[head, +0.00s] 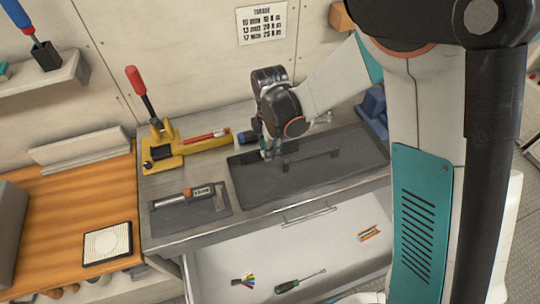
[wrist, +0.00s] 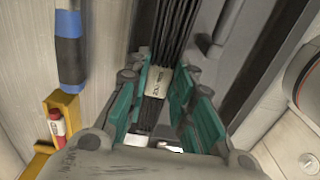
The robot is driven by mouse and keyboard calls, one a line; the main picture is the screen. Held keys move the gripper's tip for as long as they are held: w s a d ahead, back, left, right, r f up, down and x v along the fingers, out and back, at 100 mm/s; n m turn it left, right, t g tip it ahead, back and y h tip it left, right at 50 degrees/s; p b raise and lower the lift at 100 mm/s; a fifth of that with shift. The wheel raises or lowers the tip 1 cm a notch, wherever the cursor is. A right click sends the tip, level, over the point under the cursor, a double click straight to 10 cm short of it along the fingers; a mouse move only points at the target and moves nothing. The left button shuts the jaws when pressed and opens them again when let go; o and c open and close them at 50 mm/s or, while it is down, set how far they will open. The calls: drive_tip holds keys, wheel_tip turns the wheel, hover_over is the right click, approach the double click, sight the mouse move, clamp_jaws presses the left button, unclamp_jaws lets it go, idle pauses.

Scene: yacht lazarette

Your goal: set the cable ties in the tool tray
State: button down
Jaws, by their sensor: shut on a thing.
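My gripper (head: 270,153) is low over the left part of a large dark tray (head: 350,142) on the grey workbench; this looks like the tool tray. In the wrist view my gripper's teal pads (wrist: 165,105) are shut on a bundle of black cable ties (wrist: 178,35) with a pale printed band. The bundle runs lengthwise between the pads.
A yellow tool with a red handle (head: 162,150) stands left of the tray. A small dark mat (head: 165,218) holds a grey tool with a display. Below, an open drawer (head: 330,262) holds a green screwdriver (head: 298,283) and coloured bundles. Blue blocks (head: 374,103) stand behind the tray.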

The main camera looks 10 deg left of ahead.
drive_tip(key=shift+f+b, duration=0.3)
drive_tip(key=shift+f, duration=1.5)
drive_tip(key=shift+f, duration=0.15)
drive_tip(key=c, duration=1.8)
unclamp_jaws()
drive_tip(key=shift+o, duration=0.6)
drive_tip(key=shift+r, duration=0.4)
wheel_tip(320, 180, up, 12)
drive_tip(key=shift+f+p, duration=0.25)
drive_tip(key=shift+p, duration=1)
